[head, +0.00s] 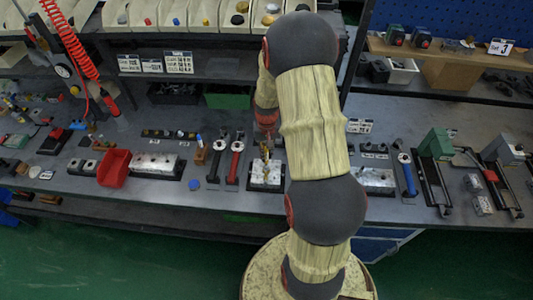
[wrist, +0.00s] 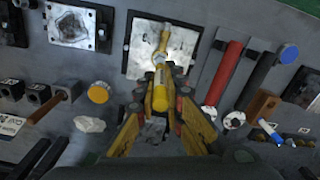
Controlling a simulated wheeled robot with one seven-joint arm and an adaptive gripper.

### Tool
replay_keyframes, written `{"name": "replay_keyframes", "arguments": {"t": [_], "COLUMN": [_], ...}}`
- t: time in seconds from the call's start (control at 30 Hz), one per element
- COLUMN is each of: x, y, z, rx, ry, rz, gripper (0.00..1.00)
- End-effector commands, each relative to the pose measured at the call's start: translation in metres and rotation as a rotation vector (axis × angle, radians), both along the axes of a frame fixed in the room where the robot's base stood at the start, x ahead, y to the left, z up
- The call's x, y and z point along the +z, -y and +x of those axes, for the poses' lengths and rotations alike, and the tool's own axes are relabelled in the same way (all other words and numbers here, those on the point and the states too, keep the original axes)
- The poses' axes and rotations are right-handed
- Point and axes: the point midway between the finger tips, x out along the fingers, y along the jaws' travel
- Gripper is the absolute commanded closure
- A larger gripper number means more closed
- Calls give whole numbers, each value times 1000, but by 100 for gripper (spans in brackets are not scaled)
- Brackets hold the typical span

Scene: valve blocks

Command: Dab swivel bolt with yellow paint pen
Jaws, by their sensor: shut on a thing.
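My gripper (wrist: 160,76) is shut on the yellow paint pen (wrist: 160,97), whose yellow body shows between the fingers in the wrist view. The gripper is above the near edge of a silver valve block (wrist: 143,48) on a dark base. A brass-coloured swivel bolt (wrist: 163,42) shows over the block, just beyond the fingertips. The pen's tip is not clear, and I cannot tell whether it touches the bolt. In the head view the block (head: 268,186) lies on the bench left of my arm, and the gripper is small and partly hidden.
Red-handled (wrist: 222,72) and black-handled (wrist: 258,80) tools lie right of the block in the wrist view. A blue disc (wrist: 290,53) and a wooden holder (wrist: 262,105) with a blue-and-white pen (wrist: 270,131) are farther right. A yellow round cap (wrist: 98,93) lies left.

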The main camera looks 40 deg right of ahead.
Motion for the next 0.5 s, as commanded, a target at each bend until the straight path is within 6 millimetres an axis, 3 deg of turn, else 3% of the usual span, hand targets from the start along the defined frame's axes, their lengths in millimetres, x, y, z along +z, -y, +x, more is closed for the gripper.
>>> {"name": "replay_keyframes", "arguments": {"t": [0.5], "x": [-6], "y": [0], "z": [0], "rx": [0], "ry": [0], "rz": [0], "gripper": [100]}}
